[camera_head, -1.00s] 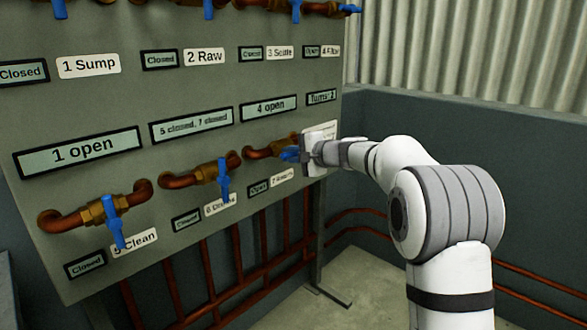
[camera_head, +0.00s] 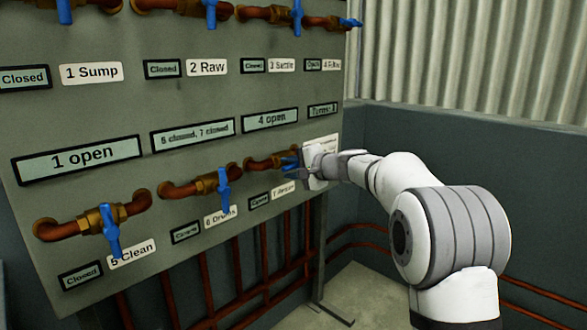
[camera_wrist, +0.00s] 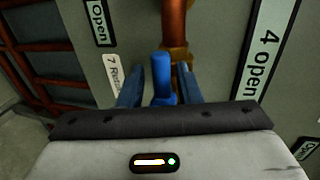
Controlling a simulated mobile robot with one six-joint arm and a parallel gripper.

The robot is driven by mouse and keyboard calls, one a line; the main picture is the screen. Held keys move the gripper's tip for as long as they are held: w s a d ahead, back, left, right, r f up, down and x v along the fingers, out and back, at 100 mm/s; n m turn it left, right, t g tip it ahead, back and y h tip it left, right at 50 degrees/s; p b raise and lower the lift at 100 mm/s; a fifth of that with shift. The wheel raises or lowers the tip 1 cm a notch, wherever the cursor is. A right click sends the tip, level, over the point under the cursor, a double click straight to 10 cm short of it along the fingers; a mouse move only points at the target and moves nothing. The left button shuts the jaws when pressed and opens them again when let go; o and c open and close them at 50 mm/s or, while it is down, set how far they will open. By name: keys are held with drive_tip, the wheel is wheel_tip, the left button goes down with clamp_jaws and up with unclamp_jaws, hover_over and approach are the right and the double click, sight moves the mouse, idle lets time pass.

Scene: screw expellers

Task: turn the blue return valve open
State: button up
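The blue handle of the valve labelled 7 Return (camera_wrist: 163,88) lies in line with its copper pipe (camera_wrist: 174,22) in the wrist view. The small display beside it (camera_wrist: 97,22) reads Open. My gripper (camera_wrist: 160,88) has one finger on each side of the handle, with a narrow gap on the left, so it looks open around it. In the head view my gripper (camera_head: 308,167) is at the valve on the right end of the lower row and hides part of it. The 7 Return label (camera_head: 284,189) is below the valve.
Upper valves line the panel top. The 4 open display (camera_head: 270,119) is above. A dark wall (camera_head: 450,150) stands right.

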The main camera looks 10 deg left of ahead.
drive_tip(key=shift+d, duration=0.1)
drive_tip(key=shift+s+d+r, duration=0.15)
drive_tip(key=shift+d+r, duration=0.05)
drive_tip(key=p+v, duration=0.1)
drive_tip(key=v, duration=0.6)
drive_tip(key=shift+s, duration=0.1)
